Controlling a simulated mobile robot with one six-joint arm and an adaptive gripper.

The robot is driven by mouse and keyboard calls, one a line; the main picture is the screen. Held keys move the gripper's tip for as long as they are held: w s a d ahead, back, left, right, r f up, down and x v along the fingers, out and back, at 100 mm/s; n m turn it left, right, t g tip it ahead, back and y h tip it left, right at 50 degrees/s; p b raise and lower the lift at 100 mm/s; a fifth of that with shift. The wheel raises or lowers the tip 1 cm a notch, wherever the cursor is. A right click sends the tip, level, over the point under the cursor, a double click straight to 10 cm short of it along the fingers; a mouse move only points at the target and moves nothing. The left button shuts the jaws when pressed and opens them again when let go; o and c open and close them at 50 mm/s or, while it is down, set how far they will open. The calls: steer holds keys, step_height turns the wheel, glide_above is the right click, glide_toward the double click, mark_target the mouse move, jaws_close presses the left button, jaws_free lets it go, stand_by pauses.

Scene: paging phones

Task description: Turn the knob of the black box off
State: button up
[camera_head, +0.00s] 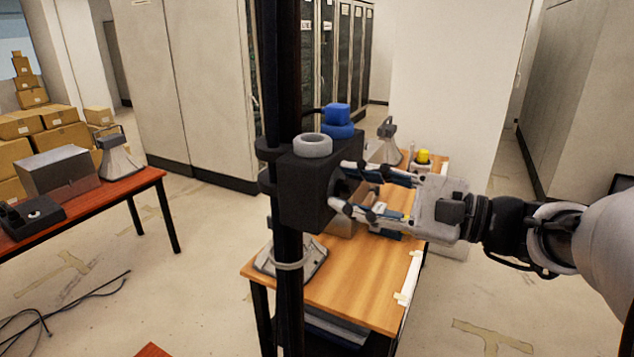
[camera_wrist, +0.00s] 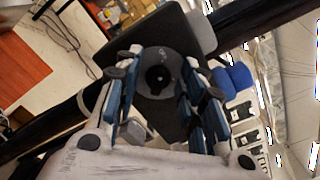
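The black box (camera_head: 302,188) is fixed to a black upright pole, with a grey ring on its top, in the head view. My gripper (camera_head: 344,188) reaches in from the right, its fingers spread at the box's right face. In the wrist view the box face (camera_wrist: 184,38) carries a round dark grey knob (camera_wrist: 157,80) with a black centre. The fingers of my gripper stand on either side of the knob, with gaps showing. I cannot tell whether any fingertip touches it. In the head view the fingers and shadow mostly hide the knob.
A wooden table (camera_head: 350,290) stands below and behind the box, bearing horn-shaped devices and a yellow-topped item (camera_head: 424,157). A blue part (camera_head: 337,117) shows behind the box. The black pole (camera_head: 289,310) stands close to my gripper. A red-brown table (camera_head: 90,205) is at left.

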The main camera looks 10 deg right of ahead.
steer(key=v, duration=1.2)
steer(key=shift+f, duration=0.1)
